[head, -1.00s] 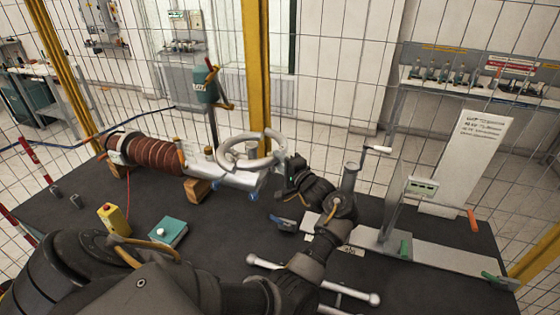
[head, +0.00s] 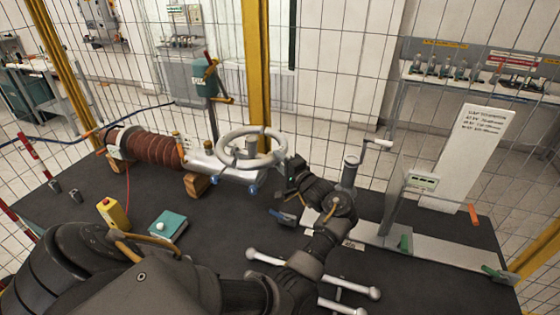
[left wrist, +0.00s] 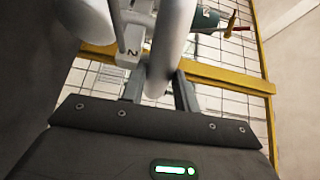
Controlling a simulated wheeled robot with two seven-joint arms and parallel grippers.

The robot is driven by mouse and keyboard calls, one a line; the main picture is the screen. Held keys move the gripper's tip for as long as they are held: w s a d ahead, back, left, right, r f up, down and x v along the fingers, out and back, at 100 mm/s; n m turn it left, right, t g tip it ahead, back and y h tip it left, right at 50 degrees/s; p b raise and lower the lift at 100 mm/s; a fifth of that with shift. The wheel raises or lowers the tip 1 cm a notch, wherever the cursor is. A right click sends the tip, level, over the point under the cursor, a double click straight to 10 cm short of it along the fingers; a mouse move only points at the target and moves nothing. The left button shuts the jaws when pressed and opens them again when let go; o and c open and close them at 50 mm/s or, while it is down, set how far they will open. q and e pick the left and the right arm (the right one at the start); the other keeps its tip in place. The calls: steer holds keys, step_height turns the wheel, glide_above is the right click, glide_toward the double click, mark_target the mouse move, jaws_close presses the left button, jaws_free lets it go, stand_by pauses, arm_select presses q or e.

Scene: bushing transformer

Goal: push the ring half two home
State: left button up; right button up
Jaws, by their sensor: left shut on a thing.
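A pale grey ring (head: 226,140) stands around the metal end of the bushing (head: 160,150), which lies on wooden blocks. My left gripper (head: 284,168) is at the ring's right side, its arm reaching across the table. In the left wrist view, my left gripper (left wrist: 160,88) is shut on ring half two (left wrist: 168,45), a thick pale curved bar between the fingers. A small block marked "2" (left wrist: 130,48) sits beside the bar. The head view does not show clearly whether the ring's joints are closed. My right gripper is not in view.
A yellow box (head: 112,212) and a teal box (head: 167,228) lie at the front left of the dark table (head: 215,222). A metal stand with a crank (head: 350,172) is right of my gripper. Pale bars (head: 335,280) lie in front. A wire fence stands behind.

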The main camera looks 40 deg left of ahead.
arm_select(q)
steer(key=o, duration=1.2)
steer(key=shift+d, duration=0.15)
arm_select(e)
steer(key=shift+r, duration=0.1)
